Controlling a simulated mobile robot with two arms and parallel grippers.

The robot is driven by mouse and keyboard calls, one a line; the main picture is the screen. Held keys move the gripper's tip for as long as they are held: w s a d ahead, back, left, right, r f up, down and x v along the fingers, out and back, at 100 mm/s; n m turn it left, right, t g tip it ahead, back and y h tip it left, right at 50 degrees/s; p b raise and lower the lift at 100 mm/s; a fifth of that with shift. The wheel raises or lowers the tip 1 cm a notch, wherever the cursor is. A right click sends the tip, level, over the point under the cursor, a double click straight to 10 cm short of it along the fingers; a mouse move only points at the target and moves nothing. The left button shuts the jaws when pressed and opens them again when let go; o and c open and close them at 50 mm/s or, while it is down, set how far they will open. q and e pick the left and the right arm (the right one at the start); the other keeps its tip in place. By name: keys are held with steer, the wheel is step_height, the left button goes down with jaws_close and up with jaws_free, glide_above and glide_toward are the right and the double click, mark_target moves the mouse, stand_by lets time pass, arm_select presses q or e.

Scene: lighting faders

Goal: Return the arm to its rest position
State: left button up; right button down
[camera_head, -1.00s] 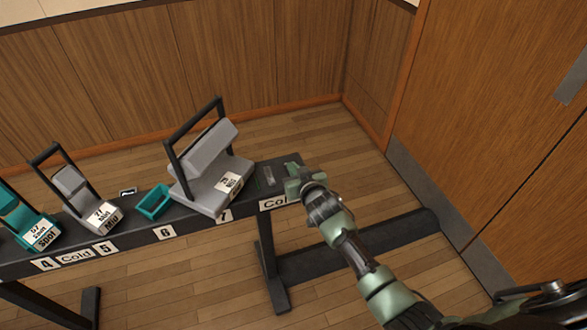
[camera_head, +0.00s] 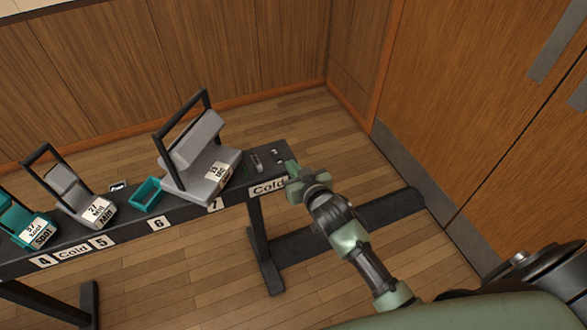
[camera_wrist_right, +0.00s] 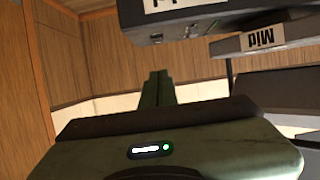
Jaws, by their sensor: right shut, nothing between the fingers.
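My right gripper (camera_head: 294,180) is shut and empty. It is in front of the right end of the dark bench (camera_head: 130,217), near the "Cold" label (camera_head: 267,187), and I cannot tell whether it is touching the bench. In the right wrist view its fingers (camera_wrist_right: 157,88) are together, with the bench's underside and labels above and to the right. My right arm (camera_head: 355,245) reaches in from the lower right. My left gripper is not in view.
Small items (camera_head: 256,163) lie near the bench's right end. Wooden doors (camera_head: 480,110) stand at right. Floor is free between.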

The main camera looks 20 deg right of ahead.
steer(key=shift+s, duration=0.2)
stand_by(0.4)
